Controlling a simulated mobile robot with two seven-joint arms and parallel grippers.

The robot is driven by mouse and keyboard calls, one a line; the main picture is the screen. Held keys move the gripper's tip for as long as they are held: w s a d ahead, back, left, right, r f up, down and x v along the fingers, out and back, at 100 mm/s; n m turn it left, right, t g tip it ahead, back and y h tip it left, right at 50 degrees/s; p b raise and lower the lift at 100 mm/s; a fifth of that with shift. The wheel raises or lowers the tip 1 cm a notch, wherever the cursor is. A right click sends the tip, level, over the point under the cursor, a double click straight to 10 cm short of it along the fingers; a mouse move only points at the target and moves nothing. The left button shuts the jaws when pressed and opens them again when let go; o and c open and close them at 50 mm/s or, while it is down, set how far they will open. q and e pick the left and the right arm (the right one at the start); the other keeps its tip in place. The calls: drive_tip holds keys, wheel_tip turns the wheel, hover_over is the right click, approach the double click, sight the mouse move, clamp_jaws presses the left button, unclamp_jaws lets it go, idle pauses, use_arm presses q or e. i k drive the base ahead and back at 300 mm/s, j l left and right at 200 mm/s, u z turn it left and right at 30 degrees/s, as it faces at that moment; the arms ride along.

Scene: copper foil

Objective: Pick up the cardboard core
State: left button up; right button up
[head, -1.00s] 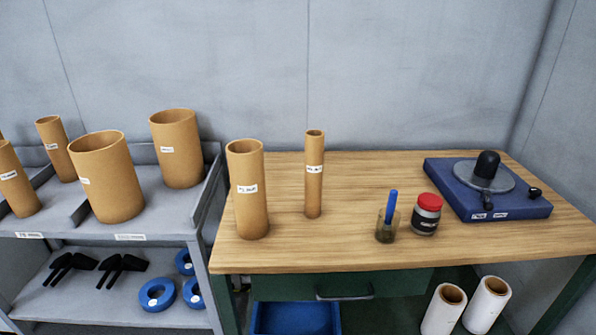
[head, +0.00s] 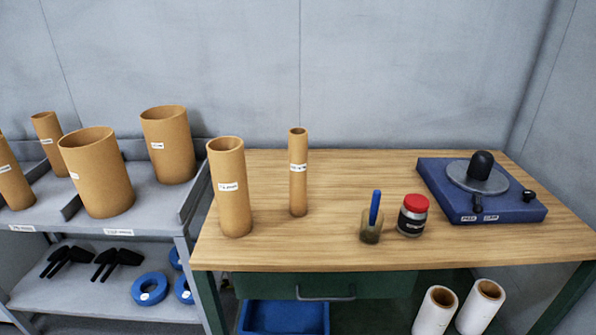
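Two upright cardboard cores stand on the wooden table in the head view. The wider cardboard core (head: 231,205) is near the table's left edge, with a small white label. The slim cardboard core (head: 298,182) stands to its right and a little farther back, also labelled. More cardboard cores stand on the grey shelf at the left: a wide one (head: 98,180), another wide one (head: 168,155), and narrower ones (head: 46,135). Neither of my grippers is in view.
The wooden table (head: 330,240) also holds a glass with a blue-handled tool (head: 371,227), a red-lidded jar (head: 412,216) and a blue device (head: 490,207). The grey shelf (head: 150,205) adjoins at left. White rolls (head: 436,312) stand below. The table's middle is clear.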

sight(298, 137)
drive_tip(key=i+z, duration=0.15)
drive_tip(key=z, duration=0.25)
drive_tip(key=i+z, duration=0.1)
drive_tip(key=z, duration=0.3)
drive_tip(key=i+j+z, duration=0.1)
drive_tip(key=z, duration=0.3)
